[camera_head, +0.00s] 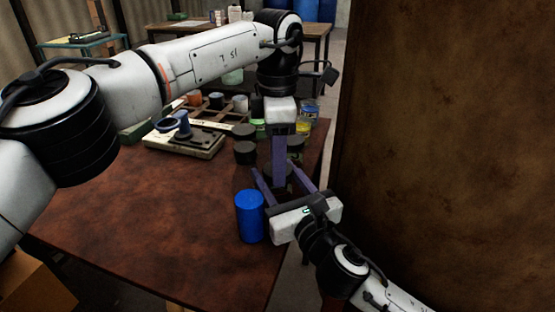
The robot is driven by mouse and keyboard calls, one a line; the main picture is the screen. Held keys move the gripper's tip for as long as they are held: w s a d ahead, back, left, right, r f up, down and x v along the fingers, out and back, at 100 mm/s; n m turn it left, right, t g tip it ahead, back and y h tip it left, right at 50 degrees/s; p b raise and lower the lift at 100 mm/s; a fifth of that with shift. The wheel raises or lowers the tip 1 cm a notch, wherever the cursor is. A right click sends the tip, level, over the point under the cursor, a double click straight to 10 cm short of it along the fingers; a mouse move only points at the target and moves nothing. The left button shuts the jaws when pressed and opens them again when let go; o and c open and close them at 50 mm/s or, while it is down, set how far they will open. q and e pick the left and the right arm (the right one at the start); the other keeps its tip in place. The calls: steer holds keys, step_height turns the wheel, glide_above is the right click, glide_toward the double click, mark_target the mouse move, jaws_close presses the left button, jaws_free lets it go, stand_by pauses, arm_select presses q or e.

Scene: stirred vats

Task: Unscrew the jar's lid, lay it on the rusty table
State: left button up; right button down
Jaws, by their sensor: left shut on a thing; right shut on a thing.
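A dark jar (268,177) stands near the right edge of the rusty table (140,215), largely hidden by my fingers. My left gripper (278,172) points straight down from above, its purple fingers shut at the jar's top, apparently on the lid. The lid cannot be told apart from the jar body. My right gripper (285,180) reaches in from the lower right, with one purple finger on each side of the jar, shut on it.
A blue can (250,216) stands close to my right gripper. Dark pots (245,152), a wooden rack of cups (215,112) and a pale device (184,143) fill the back. The table's left front is clear. A big rusty vat (450,130) blocks the right.

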arm_select(q)
steer(key=n, duration=1)
